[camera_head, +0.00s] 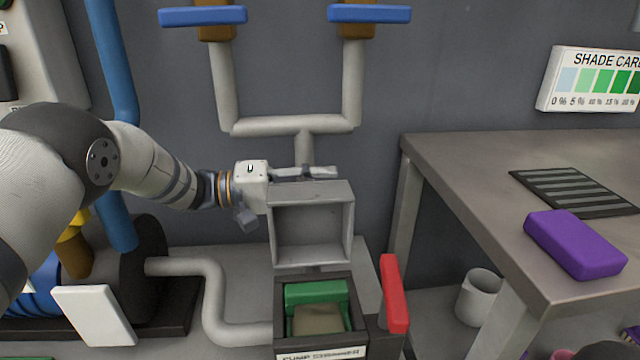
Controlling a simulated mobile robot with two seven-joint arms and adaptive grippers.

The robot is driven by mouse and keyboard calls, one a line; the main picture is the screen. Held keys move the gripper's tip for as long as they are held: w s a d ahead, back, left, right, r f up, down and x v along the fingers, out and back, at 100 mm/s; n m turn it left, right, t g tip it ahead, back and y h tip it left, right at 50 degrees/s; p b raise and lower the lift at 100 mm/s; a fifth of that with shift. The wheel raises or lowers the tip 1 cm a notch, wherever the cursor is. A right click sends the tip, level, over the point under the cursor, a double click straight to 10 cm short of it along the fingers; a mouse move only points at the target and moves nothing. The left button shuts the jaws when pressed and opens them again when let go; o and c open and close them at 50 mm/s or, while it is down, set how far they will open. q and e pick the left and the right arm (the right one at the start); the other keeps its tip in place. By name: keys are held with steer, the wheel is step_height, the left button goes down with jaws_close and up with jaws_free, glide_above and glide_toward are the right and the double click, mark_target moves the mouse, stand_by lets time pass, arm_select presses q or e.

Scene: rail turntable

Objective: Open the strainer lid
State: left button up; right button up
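The strainer lid (311,194) is a grey, hollow, box-like cover. It stands upright, tipped back behind the strainer box (358,308), with its open inside facing me. The strainer box is open at the top and shows a green part (316,292) and a brownish surface inside. A partly hidden label reading "PUMP STRAINER" is on its front. My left gripper (306,173) reaches in from the left, with its fingers along the top edge of the raised lid. Whether the fingers touch the lid or are closed is unclear. My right gripper is not in view.
A red lever (394,293) stands just right of the strainer box. Grey pipes with blue handles (203,16) rise behind the lid. A bench (455,165) on the right holds a purple block (574,244) and a dark slatted mat (578,192). A white cup (479,298) stands below the bench.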

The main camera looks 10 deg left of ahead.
mark_target(274, 187)
arm_select(q)
steer(key=v, duration=0.7)
steer(key=shift+s+a, duration=0.1)
steer(key=shift+a, duration=0.15)
